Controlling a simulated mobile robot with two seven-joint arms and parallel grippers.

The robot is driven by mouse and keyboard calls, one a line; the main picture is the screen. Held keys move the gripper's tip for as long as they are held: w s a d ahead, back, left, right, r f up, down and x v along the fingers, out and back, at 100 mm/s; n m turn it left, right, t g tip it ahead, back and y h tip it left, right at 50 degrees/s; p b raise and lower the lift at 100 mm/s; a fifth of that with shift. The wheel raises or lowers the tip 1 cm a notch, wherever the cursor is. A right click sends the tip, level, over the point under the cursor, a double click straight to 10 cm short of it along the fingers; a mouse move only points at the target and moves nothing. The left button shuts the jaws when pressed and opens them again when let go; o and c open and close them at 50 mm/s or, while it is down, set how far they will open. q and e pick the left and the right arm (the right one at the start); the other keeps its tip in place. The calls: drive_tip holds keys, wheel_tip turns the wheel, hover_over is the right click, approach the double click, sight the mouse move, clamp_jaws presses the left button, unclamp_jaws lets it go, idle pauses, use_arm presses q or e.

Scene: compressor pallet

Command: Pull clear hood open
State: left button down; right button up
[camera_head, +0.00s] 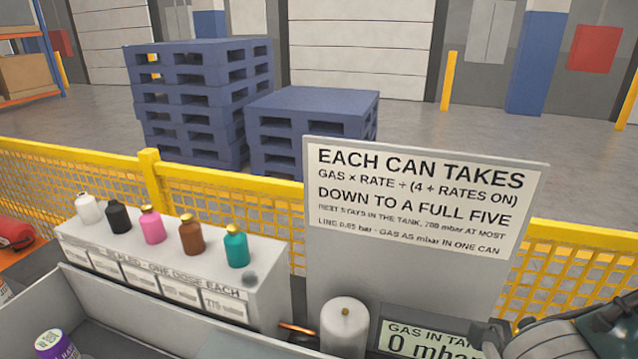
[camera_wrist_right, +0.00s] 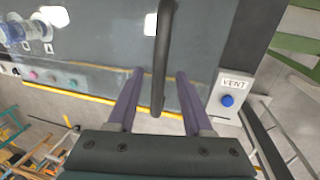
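In the right wrist view a dark upright bar handle (camera_wrist_right: 164,50) stands in front of a smooth grey pane (camera_wrist_right: 100,50), which looks like the hood. Faint coloured spots show on or through the pane; I cannot tell how far the hood is open. My right gripper (camera_wrist_right: 160,73) is open, with one purple finger on each side of the bar. Gaps show between the bar and both fingers, so it is not gripped. In the head view only part of what looks like my right arm shows at the lower right. My left gripper is not in view.
A vent box (camera_wrist_right: 233,95) with a blue button is right of the right gripper. In the head view, capped bottles (camera_head: 152,226) stand on a white rack (camera_head: 180,270), beside a sign board (camera_head: 420,195) and a white cylinder (camera_head: 344,328). A yellow fence (camera_head: 215,190) runs behind.

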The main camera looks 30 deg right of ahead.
wheel_tip(320, 180, up, 10)
drive_tip(key=s+d, duration=0.1)
drive_tip(key=shift+s+f+p, duration=0.15)
drive_tip(key=shift+s+p, duration=0.1)
drive_tip(key=shift+p, duration=0.05)
idle(0.3)
drive_tip(key=shift+d, duration=0.1)
